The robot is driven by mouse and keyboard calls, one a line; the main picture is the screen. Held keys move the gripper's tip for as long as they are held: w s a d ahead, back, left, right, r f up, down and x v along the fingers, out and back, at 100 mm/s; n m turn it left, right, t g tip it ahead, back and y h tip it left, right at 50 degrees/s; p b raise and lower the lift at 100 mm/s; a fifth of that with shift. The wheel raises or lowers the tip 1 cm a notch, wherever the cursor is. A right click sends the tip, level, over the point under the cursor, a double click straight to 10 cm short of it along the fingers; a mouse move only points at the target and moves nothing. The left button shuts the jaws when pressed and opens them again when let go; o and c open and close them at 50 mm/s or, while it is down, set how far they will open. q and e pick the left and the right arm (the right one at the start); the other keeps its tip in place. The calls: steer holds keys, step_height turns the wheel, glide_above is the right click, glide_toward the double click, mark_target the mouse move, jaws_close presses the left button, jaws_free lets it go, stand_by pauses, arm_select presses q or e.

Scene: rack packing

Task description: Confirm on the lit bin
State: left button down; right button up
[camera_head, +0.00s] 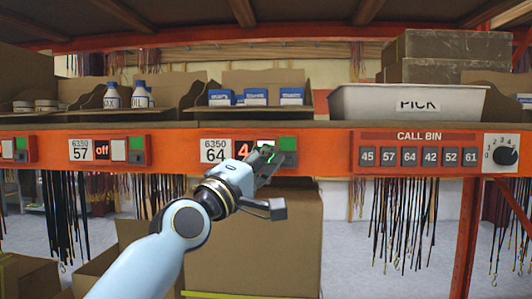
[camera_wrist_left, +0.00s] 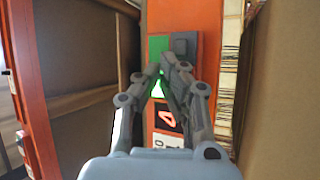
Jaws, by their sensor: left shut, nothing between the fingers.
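The lit bin is 64, with its label (camera_head: 215,151) and a red display (camera_head: 243,149) that reads 4. Beside the display is a button glowing green (camera_wrist_left: 157,90), partly hidden by my fingers. A green square (camera_head: 288,142) sits to its right, above a dark grey one. My left gripper (camera_head: 267,158) is shut and empty, with its fingertips in front of the glowing button. In the left wrist view the fingertips (camera_wrist_left: 163,66) lie over the button's edge; I cannot tell whether they touch it. The display also shows there (camera_wrist_left: 168,117). My right gripper is not in view.
Bin 57 (camera_head: 80,150) to the left reads off. Small blue boxes (camera_head: 255,97) stand in the cardboard bin above 64. Dark straps hang below the orange beam.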

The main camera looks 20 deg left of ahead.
arm_select(q)
steer(key=shift+w+a, duration=0.15)
steer(key=shift+w, duration=0.25)
steer(key=shift+s, duration=0.1)
stand_by(0.5)
steer(key=shift+s+d, duration=0.3)
steer(key=shift+s, duration=0.4)
steer(key=s, duration=0.1)
steer(key=s+d, duration=0.1)
steer(key=s, duration=0.1)
steer(key=s+p, duration=0.1)
steer(key=shift+s+d, duration=0.35)
stand_by(0.5)
